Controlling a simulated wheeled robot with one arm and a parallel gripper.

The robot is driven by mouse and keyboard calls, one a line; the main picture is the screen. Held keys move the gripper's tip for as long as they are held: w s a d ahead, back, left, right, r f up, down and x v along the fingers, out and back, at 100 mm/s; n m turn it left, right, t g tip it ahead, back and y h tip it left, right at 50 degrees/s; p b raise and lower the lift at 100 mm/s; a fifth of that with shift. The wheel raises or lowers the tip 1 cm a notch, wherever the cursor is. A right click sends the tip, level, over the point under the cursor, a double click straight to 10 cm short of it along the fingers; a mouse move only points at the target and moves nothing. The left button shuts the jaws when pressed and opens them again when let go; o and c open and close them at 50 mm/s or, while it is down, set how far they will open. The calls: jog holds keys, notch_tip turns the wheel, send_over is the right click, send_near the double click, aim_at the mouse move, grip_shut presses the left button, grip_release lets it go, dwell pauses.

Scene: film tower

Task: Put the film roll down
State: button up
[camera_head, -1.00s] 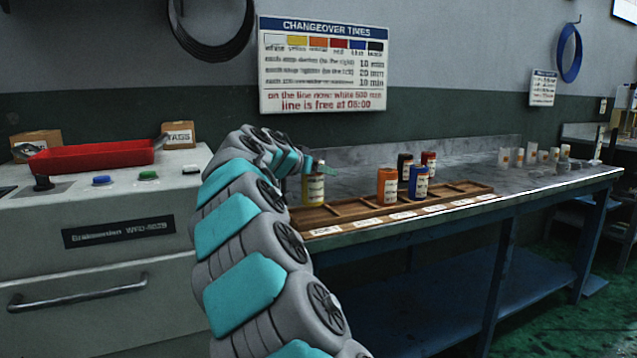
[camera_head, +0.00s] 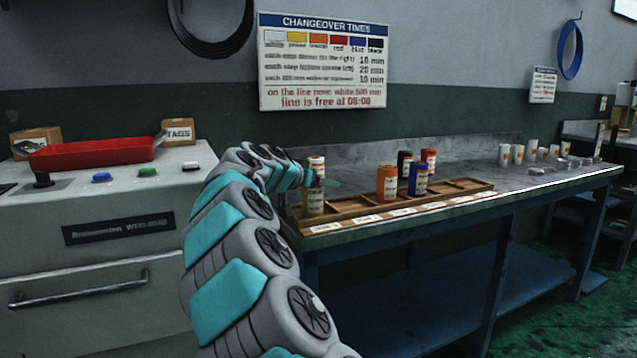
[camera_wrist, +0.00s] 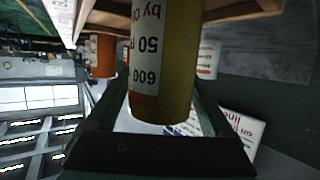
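A yellow film roll (camera_head: 313,201) with a white label stands upright at the left end of the wooden tray (camera_head: 352,212). My gripper (camera_head: 318,182) is at its upper part, coming from the left. In the wrist view the yellow roll (camera_wrist: 178,65) fills the space between the two dark fingers, and my gripper is shut on it. The roll's far end runs off the top of that view, so I cannot tell whether it touches the tray floor. A roll with a white label (camera_head: 317,165) shows just behind my gripper.
Orange (camera_head: 388,182), blue (camera_head: 418,179), black (camera_head: 404,160) and red (camera_head: 428,158) rolls stand in and behind the tray. Its right part looks empty. Several small white containers (camera_head: 518,154) stand farther right on the bench. A red bin (camera_head: 92,153) sits on the machine at left.

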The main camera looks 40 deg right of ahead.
jog(key=shift+o, duration=0.8)
jog(key=shift+r, duration=0.15)
jog(key=b+v, duration=0.1)
jog(key=v, duration=1.1)
jog(key=shift+s, duration=0.1)
